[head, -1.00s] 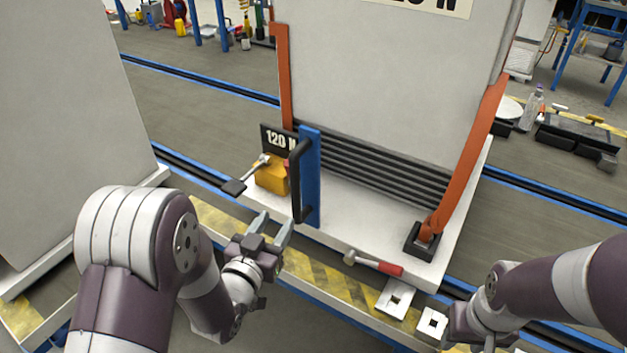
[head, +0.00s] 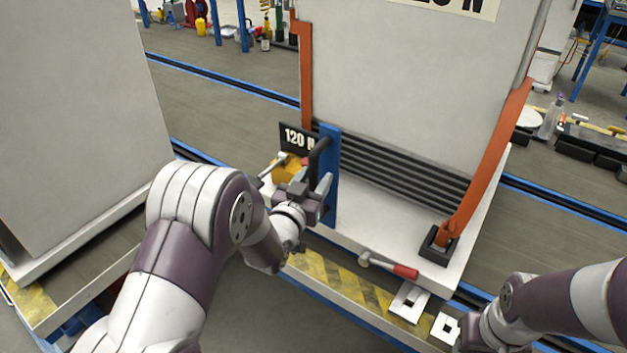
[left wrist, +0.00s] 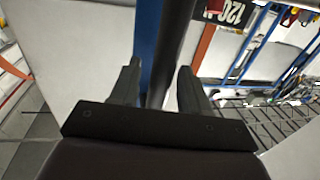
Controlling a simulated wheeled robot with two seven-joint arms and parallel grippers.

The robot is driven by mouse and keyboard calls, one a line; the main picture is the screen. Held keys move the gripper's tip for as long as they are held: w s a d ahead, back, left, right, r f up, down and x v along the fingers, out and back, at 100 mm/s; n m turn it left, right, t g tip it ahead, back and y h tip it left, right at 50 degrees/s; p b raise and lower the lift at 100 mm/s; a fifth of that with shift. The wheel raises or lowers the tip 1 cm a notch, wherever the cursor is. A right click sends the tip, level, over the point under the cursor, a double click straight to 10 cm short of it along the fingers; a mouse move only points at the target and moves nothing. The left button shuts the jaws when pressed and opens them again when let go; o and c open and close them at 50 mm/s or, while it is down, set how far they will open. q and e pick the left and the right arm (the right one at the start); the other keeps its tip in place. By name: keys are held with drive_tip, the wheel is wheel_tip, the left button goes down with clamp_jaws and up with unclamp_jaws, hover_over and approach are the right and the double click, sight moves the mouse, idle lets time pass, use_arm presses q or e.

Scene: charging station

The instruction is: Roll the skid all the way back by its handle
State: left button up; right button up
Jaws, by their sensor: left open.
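The skid (head: 385,245) is a white platform carrying a tall pale cabinet (head: 400,90) held by orange straps. Its handle (head: 314,156) is a black vertical bar on a blue plate (head: 330,190) at the skid's near left. My left gripper (head: 318,190) is open at the handle, hiding the bar's lower part. In the left wrist view the black bar (left wrist: 172,50) runs between the two open fingers (left wrist: 158,88); I cannot tell whether they touch it. My right arm is at the lower right; its gripper (head: 470,338) is partly cut off by the frame's bottom edge.
A yellow block (head: 288,170) and a "120 N" sign (head: 297,138) are beside the handle. A red-handled hammer (head: 390,264) lies on the skid's front edge. Square white plates (head: 409,301) lie on the striped ledge. Another cabinet (head: 80,130) stands at left. Blue-edged rails (head: 220,90) run behind.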

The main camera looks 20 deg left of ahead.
use_arm(q)
clamp_jaws()
drive_tip(key=w+a+b, duration=0.1)
drive_tip(key=w+a, duration=0.4)
drive_tip(key=a, duration=0.8)
drive_tip(key=shift+a+r, duration=0.15)
drive_tip(key=shift+r, duration=0.05)
unclamp_jaws()
drive_tip(key=s+a+p, duration=0.1)
drive_tip(key=s+a, duration=0.1)
drive_tip(key=s, duration=1)
drive_tip(key=shift+s+f+p, duration=0.15)
drive_tip(key=shift+s+p, duration=0.15)
drive_tip(key=shift+s, duration=0.05)
